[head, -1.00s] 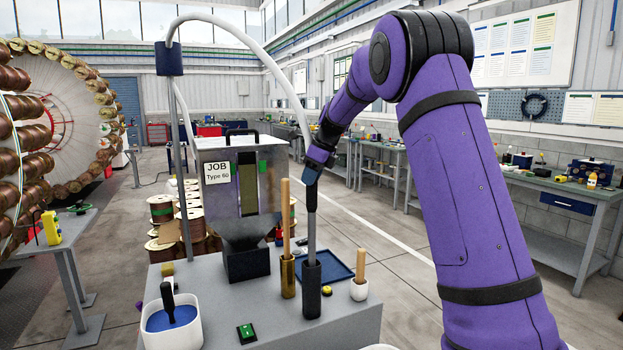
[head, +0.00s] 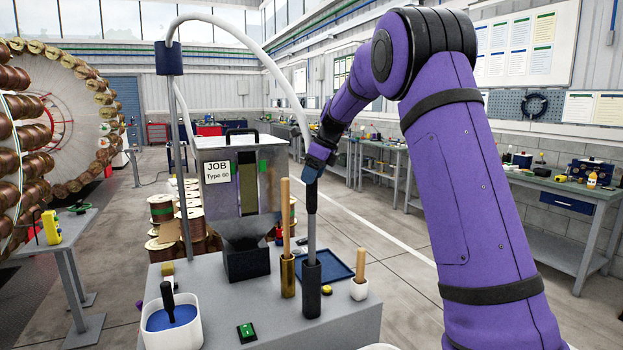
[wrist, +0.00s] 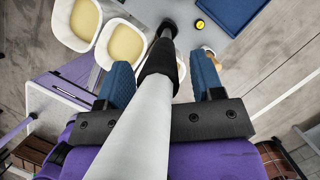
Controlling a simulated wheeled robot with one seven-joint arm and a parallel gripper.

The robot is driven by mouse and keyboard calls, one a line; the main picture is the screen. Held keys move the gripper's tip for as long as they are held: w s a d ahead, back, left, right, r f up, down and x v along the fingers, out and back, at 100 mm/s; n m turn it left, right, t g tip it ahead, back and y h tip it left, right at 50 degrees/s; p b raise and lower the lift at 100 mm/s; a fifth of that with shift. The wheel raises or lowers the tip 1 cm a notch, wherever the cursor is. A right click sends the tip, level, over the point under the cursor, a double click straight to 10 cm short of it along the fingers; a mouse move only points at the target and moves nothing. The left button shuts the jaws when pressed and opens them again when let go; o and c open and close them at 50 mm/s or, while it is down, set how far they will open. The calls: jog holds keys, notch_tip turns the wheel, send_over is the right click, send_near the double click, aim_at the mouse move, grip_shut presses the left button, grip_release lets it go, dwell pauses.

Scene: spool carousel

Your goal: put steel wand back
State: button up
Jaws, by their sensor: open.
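The steel wand (head: 312,238) stands upright with its lower end inside a black tubular holder (head: 312,292) on the grey bench top. Its black grip (head: 311,199) is at the top, where a white hose (head: 292,88) runs up and over to a post. My gripper (head: 312,172) is at the top of the wand, around the hose end and grip. In the wrist view my gripper's blue fingers (wrist: 163,82) are apart, one on each side of the black grip (wrist: 158,65). The white hose (wrist: 130,145) passes close to the camera. The wand's lower tip is hidden in the holder.
Beside the holder stand a brass tube (head: 288,276) with a wooden handle and a white cup (head: 359,291) with another. A blue tray (head: 335,271) lies behind. A black hopper (head: 246,262) and white tub (head: 187,335) are left. The floor to the right is open.

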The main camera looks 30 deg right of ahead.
jog(key=v, duration=1)
jog(key=s+a+r+n, duration=0.2)
jog(key=s+n, duration=0.1)
jog(key=s, duration=0.2)
jog(key=s+a+r+n, duration=0.1)
jog(key=s+a+n, duration=0.2)
jog(key=s, duration=0.3)
jog(key=s+a+f+n+h, duration=0.1)
jog(key=s+a+f+n, duration=0.2)
jog(key=s+n, duration=0.4)
jog(key=s+a+f+n+t+h, duration=0.1)
jog(key=s+a+f+n, duration=0.2)
jog(key=s+n, duration=0.4)
jog(key=s+a+f+n+t+h, duration=0.1)
jog(key=s+a+f+n, duration=0.2)
jog(key=s, duration=1.4)
notch_tip(320, 180, down, 2)
jog(key=n, duration=0.4)
jog(key=shift+s+f+n, duration=0.25)
jog(key=shift+n, duration=0.05)
